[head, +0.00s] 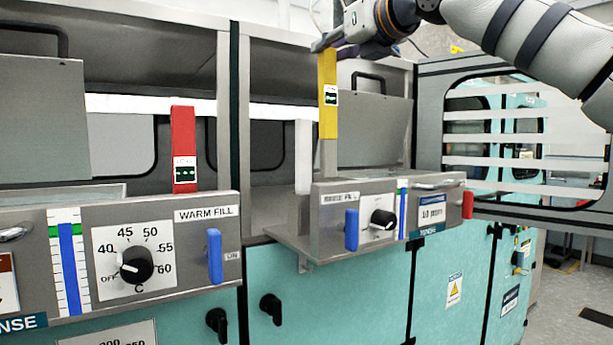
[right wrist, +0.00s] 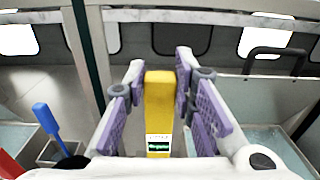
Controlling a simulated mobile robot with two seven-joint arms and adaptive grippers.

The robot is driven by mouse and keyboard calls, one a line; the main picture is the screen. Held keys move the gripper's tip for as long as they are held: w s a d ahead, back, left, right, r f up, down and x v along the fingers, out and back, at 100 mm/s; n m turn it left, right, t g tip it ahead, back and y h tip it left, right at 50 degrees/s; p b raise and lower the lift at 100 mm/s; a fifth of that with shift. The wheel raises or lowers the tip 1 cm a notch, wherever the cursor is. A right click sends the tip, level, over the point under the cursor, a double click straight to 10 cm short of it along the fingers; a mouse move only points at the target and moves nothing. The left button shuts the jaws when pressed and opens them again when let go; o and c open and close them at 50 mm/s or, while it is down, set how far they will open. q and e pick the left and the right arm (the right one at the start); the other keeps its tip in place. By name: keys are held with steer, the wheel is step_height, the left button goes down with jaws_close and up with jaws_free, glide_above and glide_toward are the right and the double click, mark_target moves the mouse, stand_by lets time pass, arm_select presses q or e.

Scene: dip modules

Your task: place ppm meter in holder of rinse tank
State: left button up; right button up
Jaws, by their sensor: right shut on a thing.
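A yellow ppm meter (head: 328,95) with a small display hangs upright below my right gripper (head: 330,45), at the right-hand tank. My right gripper is shut on its top. In the right wrist view the yellow meter (right wrist: 158,105) sits between the purple finger pads of the right gripper (right wrist: 160,90). The meter's grey lower part (head: 328,157) reaches down behind the right control panel; its lower end is hidden, so I cannot tell whether it is in a holder. A red meter (head: 184,145) stands upright at the left tank. My left gripper is not in view.
The left control panel (head: 150,225) reads WARM FILL. The right control panel (head: 335,210) has a black knob and a blue handle (head: 351,230). A white upright piece (head: 303,157) stands just left of the yellow meter. A metal frame post (head: 238,120) separates the bays.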

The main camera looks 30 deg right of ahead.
steer(key=shift+s+a+f, duration=0.1)
steer(key=shift+s+f, duration=0.75)
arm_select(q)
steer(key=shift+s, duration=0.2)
arm_select(e)
steer(key=f, duration=1)
steer(key=shift+w+a+f, duration=0.1)
steer(key=shift+w+f, duration=0.05)
steer(key=shift+w, duration=0.05)
steer(key=shift+f, duration=0.1)
steer(key=o, duration=1)
steer(key=shift+s, duration=0.35)
glide_toward(329, 113)
steer(key=s, duration=0.3)
steer(key=shift+s+f, duration=0.15)
steer(key=shift+s, duration=0.05)
